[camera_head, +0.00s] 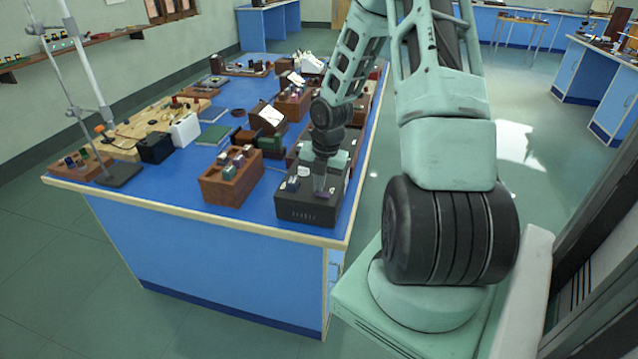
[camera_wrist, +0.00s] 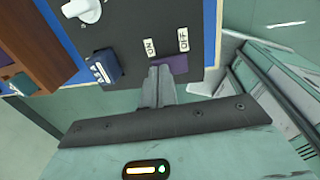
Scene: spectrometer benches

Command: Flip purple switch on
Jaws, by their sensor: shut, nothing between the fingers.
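The purple switch (camera_wrist: 178,65) sits on a dark box (camera_wrist: 122,25), near small plates marked ON and OFF in the wrist view. My gripper (camera_wrist: 161,72) is shut and empty, its fingertips right at the switch and covering part of it. I cannot tell whether the fingertips touch it. The dark box also shows in the head view (camera_head: 300,208), at the near right corner of the blue bench, with my gripper (camera_head: 320,194) pointing down at its top.
A blue block (camera_wrist: 104,70) and a white knob (camera_wrist: 84,10) are on the dark box. A brown wooden box (camera_head: 226,188) stands to its left on the bench (camera_head: 185,220). A black stand (camera_head: 120,175) is at the bench's left end. Floor is clear in front.

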